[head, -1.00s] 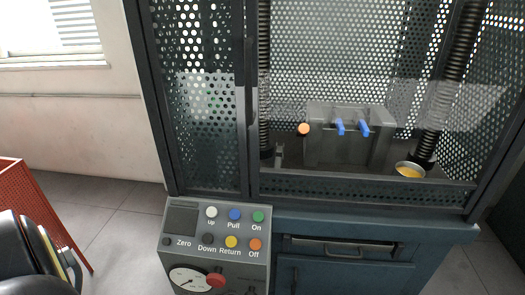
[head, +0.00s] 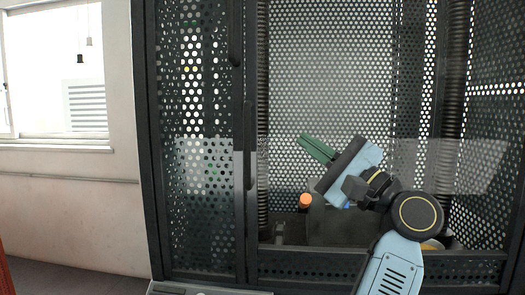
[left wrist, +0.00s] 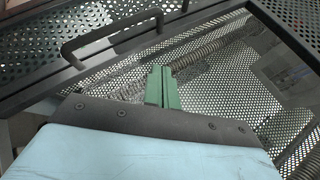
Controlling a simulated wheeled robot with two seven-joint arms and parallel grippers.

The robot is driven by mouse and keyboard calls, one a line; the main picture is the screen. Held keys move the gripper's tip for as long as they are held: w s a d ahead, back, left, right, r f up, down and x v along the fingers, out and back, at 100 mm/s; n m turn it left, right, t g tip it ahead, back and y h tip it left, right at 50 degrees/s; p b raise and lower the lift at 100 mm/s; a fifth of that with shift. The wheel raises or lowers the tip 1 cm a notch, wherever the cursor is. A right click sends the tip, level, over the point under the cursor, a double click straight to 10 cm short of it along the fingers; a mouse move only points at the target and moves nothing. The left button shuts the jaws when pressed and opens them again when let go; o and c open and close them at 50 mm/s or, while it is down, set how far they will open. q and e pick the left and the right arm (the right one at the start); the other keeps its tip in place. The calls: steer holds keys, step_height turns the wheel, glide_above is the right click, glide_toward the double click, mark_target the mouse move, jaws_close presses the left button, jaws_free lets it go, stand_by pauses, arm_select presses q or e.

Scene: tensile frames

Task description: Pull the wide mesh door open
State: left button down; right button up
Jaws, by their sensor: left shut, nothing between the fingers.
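The wide mesh door (head: 330,90) fills the right of the cabinet front and looks closed against the narrow left panel. Its dark vertical handle (head: 250,145) is on the left edge of its frame. A black bar handle (left wrist: 110,35) shows at upper left in the left wrist view. My left gripper (head: 303,138) has green fingers pressed together and empty. It is in front of the door, to the right of the handle and apart from it. The fingers also show in the left wrist view (left wrist: 162,75), pointing toward the mesh. My right gripper is not in view.
The narrow mesh panel (head: 198,130) has its own handle (head: 235,35). Behind the wide door are an orange knob (head: 305,200), a grey block and a bowl, partly hidden by my arm. A wall with a window (head: 60,75) is at left.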

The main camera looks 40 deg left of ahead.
mark_target(262, 143)
arm_select(q)
steer(key=s+a+n+h, duration=0.1)
steer(key=a+n, duration=0.1)
steer(key=s+a+n+g+h, duration=0.1)
steer(key=a+n+h, duration=0.1)
steer(key=a, duration=0.1)
steer(key=a+n+g+h, duration=0.1)
steer(key=a+n+h, duration=0.1)
steer(key=a, duration=0.1)
steer(key=shift+s+a+r+n, duration=0.1)
steer(key=shift+s+n, duration=0.3)
steer(key=shift+a, duration=0.35)
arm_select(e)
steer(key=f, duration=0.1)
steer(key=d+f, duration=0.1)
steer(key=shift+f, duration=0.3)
arm_select(q)
steer(key=shift+s+d, duration=0.1)
steer(key=shift+s, duration=0.05)
